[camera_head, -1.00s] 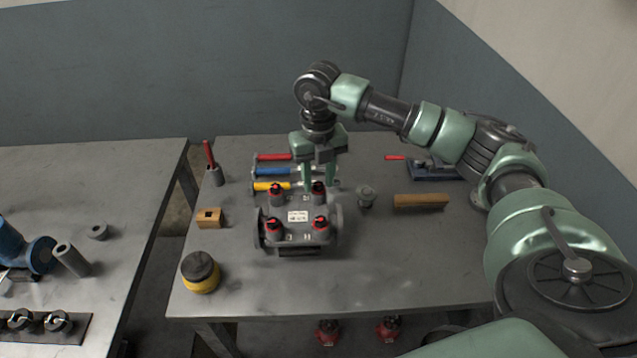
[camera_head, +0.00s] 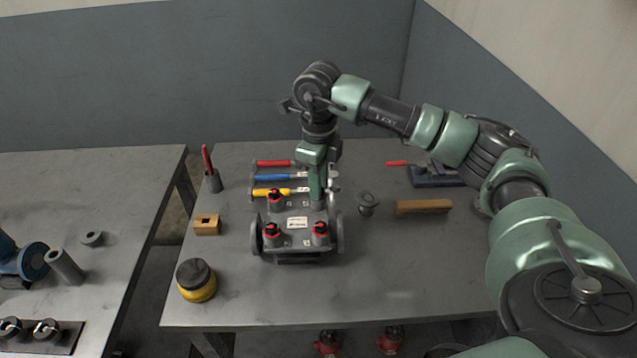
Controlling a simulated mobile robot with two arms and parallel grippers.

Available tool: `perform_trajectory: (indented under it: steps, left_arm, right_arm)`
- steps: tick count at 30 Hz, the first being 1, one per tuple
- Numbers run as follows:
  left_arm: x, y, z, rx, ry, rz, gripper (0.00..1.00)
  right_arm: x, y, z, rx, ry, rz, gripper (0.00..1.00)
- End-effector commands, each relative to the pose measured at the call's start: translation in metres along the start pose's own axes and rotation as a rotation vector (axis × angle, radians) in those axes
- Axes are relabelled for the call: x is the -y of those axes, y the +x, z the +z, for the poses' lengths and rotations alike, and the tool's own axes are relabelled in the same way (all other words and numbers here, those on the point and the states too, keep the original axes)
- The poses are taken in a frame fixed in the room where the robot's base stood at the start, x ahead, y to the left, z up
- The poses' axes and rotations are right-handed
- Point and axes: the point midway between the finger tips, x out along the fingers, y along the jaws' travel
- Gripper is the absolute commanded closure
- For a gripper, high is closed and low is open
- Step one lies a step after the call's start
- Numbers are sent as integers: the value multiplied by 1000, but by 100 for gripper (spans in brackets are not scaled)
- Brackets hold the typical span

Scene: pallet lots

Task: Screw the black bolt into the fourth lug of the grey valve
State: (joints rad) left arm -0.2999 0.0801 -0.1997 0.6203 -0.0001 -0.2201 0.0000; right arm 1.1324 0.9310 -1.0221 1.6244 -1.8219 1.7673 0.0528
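The grey valve (camera_head: 298,240) lies on the right-hand table, with a white label on top and a round flange at each side. Three of its corner lugs show red rings with black bolts: back left (camera_head: 275,199), front left (camera_head: 271,233) and front right (camera_head: 320,231). My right gripper (camera_head: 318,196) points straight down over the back right corner. Its fingers are seen edge-on and hide that lug and any bolt there, so its grip cannot be made out. My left gripper is out of view.
Hammers with red, blue and yellow handles (camera_head: 272,192) lie behind the valve. A grey fitting (camera_head: 367,205) and a wooden block (camera_head: 423,206) lie to its right. A yellow-black jar (camera_head: 197,281) and a wooden piece (camera_head: 207,225) stand left. The table's front right is clear.

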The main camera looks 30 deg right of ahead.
Motion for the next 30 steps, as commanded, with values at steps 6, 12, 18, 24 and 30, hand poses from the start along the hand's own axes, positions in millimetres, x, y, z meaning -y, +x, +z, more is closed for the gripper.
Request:
perform_trajectory:
  steps: [6, 12, 18, 24, 30]
  left_arm:
    - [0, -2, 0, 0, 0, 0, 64]
    - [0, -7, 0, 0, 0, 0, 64]
    - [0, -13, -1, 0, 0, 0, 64]
    - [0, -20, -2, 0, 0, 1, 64]
    - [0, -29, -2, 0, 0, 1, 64]
  right_arm:
    - [0, 0, 0, 0, 76, 1, 100]
    - [-1, 0, 0, -1, 393, 2, 100]
    - [0, 0, 0, -1, 719, 1, 100]
    - [0, 0, 0, -2, 1045, 1, 100]
    - [-1, 0, 0, -3, 1373, 1, 100]
